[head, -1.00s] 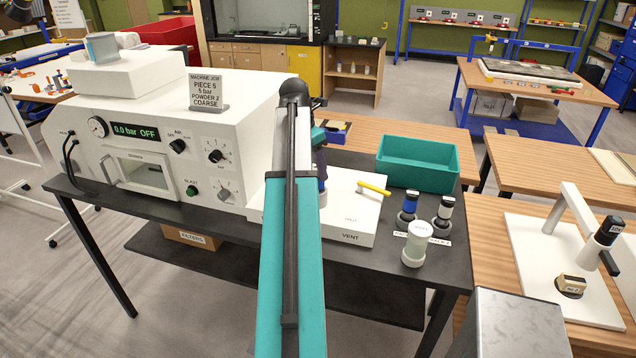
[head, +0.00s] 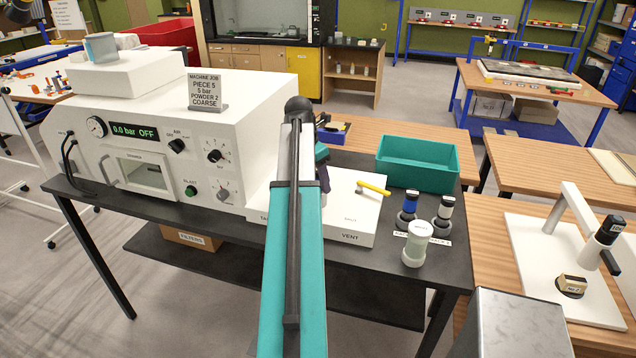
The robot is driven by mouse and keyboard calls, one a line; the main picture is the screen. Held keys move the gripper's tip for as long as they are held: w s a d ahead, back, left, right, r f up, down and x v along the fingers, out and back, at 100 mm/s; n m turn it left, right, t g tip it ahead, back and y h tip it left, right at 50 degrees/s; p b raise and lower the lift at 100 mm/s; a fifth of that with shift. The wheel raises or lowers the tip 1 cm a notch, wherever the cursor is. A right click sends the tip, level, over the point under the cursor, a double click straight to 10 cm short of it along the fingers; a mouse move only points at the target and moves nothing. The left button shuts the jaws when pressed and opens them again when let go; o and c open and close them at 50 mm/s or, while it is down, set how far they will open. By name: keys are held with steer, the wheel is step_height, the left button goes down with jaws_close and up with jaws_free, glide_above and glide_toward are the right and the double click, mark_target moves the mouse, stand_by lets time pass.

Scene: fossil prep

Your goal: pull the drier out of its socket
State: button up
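My arm runs up the middle of the head view and covers the left part of the low white box (head: 345,222) marked VENT. My gripper (head: 324,185) is a small dark shape just right of the arm, low over that box. Its fingers are mostly hidden, so I cannot tell whether it is open or touching anything. I cannot make out the drier or its socket for certain; that part of the box is behind the arm and gripper. A yellow-handled lever (head: 373,188) on the box's right side is in clear view.
The white blasting cabinet (head: 240,125) stands left, its display reading 0.0 bar OFF. Right of the box are a pale jar (head: 416,244), a blue-banded bottle (head: 408,208) and a dark-and-white bottle (head: 443,214). A teal bin (head: 417,177) sits behind them.

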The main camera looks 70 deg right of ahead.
jaws_close()
steer(key=shift+r, duration=0.15)
steer(key=shift+r+p, duration=0.35)
steer(key=shift+r, duration=0.1)
steer(key=shift+r, duration=0.2)
stand_by(0.4)
steer(key=shift+r, duration=3.75)
steer(key=shift+r, duration=0.15)
steer(key=shift+r, duration=2.4)
